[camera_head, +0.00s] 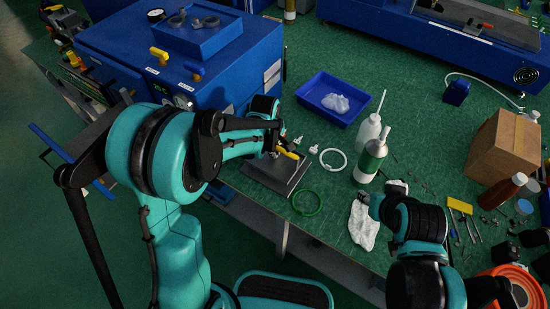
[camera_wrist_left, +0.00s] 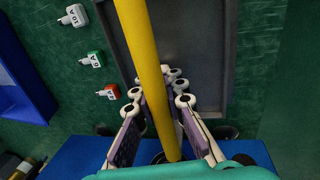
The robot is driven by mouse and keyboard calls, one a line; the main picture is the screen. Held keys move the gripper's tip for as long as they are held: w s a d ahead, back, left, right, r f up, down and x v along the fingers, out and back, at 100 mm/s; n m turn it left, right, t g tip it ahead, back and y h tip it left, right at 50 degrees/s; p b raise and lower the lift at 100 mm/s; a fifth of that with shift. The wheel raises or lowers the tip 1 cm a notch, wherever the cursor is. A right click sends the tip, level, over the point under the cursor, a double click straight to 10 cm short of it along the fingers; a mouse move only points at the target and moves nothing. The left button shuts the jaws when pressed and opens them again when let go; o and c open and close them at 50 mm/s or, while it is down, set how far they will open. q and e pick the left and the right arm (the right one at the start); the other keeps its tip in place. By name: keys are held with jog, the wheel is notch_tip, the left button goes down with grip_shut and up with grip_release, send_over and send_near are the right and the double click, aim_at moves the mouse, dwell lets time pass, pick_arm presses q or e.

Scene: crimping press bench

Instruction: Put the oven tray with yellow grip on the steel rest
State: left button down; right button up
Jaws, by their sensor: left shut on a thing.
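The oven tray (camera_head: 268,178) is a dark grey rectangular plate near the front edge of the green bench in the head view. In the left wrist view the tray (camera_wrist_left: 205,70) shows a raised rim, with its yellow grip (camera_wrist_left: 150,60) running over it. My left gripper (camera_wrist_left: 165,115) is shut on this grip, with a finger on either side. In the head view the yellow grip (camera_head: 287,153) shows just beyond the left gripper (camera_head: 276,150). I cannot make out the steel rest as a separate thing. My right gripper (camera_head: 378,198) is beside a white cloth (camera_head: 362,226); its fingers are unclear.
A blue oven (camera_head: 180,65) stands left of the tray. A cardboard box (camera_head: 506,148) stands farther right. Small plugs (camera_wrist_left: 96,59) lie beside the tray.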

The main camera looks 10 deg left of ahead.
pick_arm(q)
jog(key=shift+f+b, duration=0.55)
jog(key=shift+f, duration=1)
jog(key=c, duration=1.6)
grip_release()
jog(key=shift+f, duration=0.15)
notch_tip(320, 180, up, 11)
jog(key=s+p, duration=0.2)
jog(key=p, duration=0.2)
jog(key=shift+s+a+r+m+t+y+p, duration=0.15)
jog(key=shift+s+a+r+m+t, duration=1)
jog(key=shift+s+m, duration=1.45)
jog(key=shift+s+a+r+m+t+y+p, duration=0.1)
jog(key=shift+s+a+r+m+t, duration=0.8)
jog(key=shift+s+r+m, duration=1.65)
jog(key=shift+s+a+r+m+t+y+p, duration=0.15)
jog(key=shift+s+a+r+m+t, duration=0.8)
jog(key=shift+s, duration=2.55)
